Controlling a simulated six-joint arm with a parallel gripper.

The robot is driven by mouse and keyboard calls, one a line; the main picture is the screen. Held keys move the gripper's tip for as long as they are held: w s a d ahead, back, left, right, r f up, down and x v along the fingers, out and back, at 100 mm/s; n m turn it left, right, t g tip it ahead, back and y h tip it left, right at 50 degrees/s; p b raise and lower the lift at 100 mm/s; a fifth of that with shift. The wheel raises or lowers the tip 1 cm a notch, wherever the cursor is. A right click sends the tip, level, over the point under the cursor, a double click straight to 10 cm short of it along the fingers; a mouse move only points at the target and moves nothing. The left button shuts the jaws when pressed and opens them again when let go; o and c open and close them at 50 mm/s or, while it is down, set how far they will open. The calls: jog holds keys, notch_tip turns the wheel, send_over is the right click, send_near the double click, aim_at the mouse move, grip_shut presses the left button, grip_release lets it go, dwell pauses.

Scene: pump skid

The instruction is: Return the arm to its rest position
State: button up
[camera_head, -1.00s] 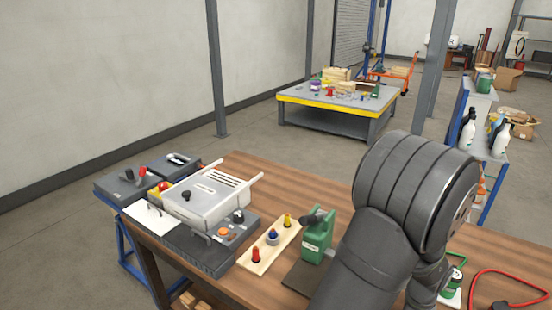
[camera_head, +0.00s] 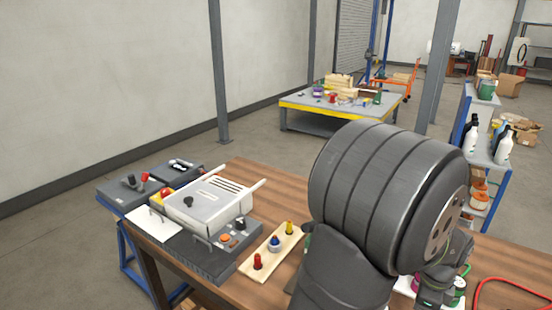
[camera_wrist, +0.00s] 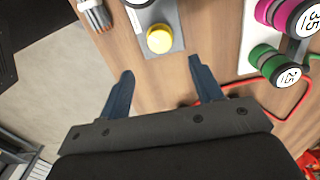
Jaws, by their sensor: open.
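My gripper (camera_wrist: 161,66) shows in the wrist view with its two blue fingers spread apart and nothing between them. It hangs above the wooden bench (camera_wrist: 150,87). A grey plate with a yellow button (camera_wrist: 159,40) lies ahead of the fingertips. My dark grey arm fills the right middle of the head view, raised over the bench, and hides part of it. I cannot make out the gripper's fingers in the head view.
A white-lidded box (camera_head: 208,203) and a board with red, blue and yellow knobs (camera_head: 268,250) stand left of my arm. Green and magenta dumbbell-like pieces (camera_wrist: 277,65) and a red cable (camera_wrist: 295,101) lie at right. A far table (camera_head: 300,103) stands apart.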

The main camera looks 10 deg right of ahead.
notch_tip(320, 180, up, 7)
notch_tip(320, 180, down, 18)
jog(key=shift+r, duration=0.2)
jog(key=shift+r+n, duration=0.2)
jog(key=shift+n, duration=0.6)
jog(key=n, duration=1)
jog(key=shift+n, duration=2.2)
